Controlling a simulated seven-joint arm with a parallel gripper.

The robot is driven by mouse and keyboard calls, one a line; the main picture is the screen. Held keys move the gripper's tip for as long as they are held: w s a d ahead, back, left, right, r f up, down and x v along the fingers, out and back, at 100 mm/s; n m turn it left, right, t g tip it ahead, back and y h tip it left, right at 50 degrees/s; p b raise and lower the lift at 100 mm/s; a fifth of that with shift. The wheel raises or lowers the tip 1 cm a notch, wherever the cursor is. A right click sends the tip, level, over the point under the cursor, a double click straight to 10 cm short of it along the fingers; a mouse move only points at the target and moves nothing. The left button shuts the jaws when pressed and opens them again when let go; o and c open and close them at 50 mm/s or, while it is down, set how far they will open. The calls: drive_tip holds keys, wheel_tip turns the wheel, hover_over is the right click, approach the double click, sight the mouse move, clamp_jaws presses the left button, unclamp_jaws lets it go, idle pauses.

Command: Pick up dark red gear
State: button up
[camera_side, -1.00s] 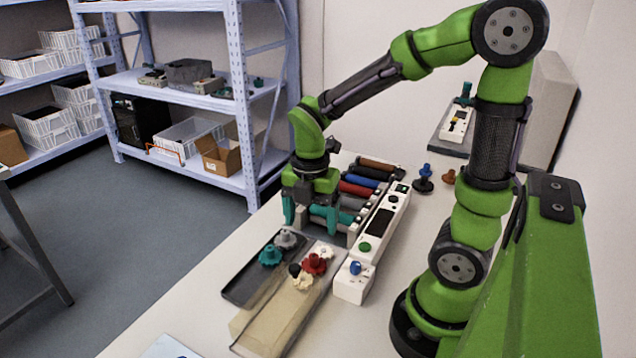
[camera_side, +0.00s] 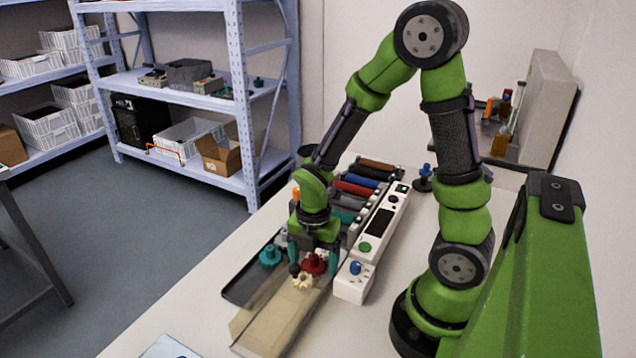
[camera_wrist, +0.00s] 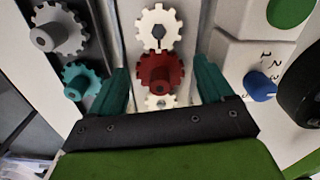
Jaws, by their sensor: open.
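The dark red gear (camera_side: 314,264) sits among pale gears in the light tray (camera_side: 275,318) in the side view. In the wrist view the dark red gear (camera_wrist: 160,72) lies between the two teal fingers of my gripper (camera_wrist: 163,85), with a white gear (camera_wrist: 158,25) above it and a cream gear (camera_wrist: 160,102) below it in the picture. My gripper (camera_side: 313,262) is open, its fingers pointing down at either side of the red gear. I cannot tell whether the fingers touch it.
A dark tray to the left holds a teal gear (camera_side: 270,256) and a grey gear (camera_wrist: 60,32). A white control box with a blue knob (camera_side: 355,268) stands close on the right. Coloured rollers (camera_side: 352,189) lie behind. The table's front is mostly clear.

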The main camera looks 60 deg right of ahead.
sight(314, 256)
drive_tip(key=shift+c, duration=0.2)
drive_tip(key=c, duration=1.1)
wheel_tip(314, 256, up, 10)
drive_tip(key=shift+r, duration=0.1)
